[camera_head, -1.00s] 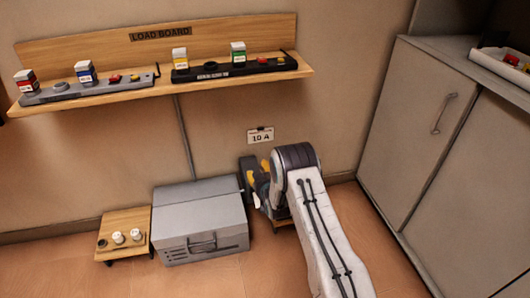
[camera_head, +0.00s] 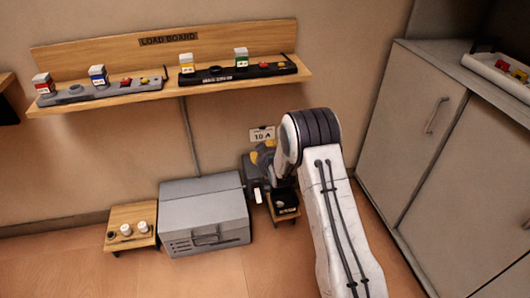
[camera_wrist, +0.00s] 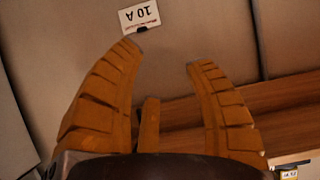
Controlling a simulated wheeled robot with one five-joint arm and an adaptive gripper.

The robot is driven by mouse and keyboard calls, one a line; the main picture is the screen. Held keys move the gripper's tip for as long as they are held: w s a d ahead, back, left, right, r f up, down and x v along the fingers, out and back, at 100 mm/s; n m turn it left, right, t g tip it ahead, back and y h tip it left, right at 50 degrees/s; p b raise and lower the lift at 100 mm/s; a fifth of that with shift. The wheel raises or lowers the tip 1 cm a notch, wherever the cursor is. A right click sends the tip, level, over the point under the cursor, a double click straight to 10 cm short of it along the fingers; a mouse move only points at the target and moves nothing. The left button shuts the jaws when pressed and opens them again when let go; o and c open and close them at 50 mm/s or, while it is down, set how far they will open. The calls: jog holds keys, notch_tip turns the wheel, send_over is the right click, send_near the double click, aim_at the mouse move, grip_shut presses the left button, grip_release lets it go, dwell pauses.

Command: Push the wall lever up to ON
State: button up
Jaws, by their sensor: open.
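My gripper (camera_head: 262,156) is in front of the wall, just below the "10 A" label (camera_head: 262,134). In the wrist view my gripper (camera_wrist: 164,52) has its two orange fingers wide apart, with nothing clearly held. The label also shows there, upside down (camera_wrist: 139,14), beyond the left fingertip. I cannot make out the wall lever in either view; my gripper and arm cover part of the wall below the label. A small white piece (camera_head: 258,196) shows below my gripper, and I cannot tell what it belongs to.
A grey metal box (camera_head: 205,213) stands left of my gripper. A small wooden stand with knobs (camera_head: 130,226) is farther left. A low stand with a dark top (camera_head: 284,205) is beside my arm. The load board shelf (camera_head: 170,88) hangs above. A grey cabinet (camera_head: 410,125) is at right.

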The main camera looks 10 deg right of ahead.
jog(key=shift+s+r, duration=0.15)
jog(key=shift+r, duration=0.1)
dwell(0.4)
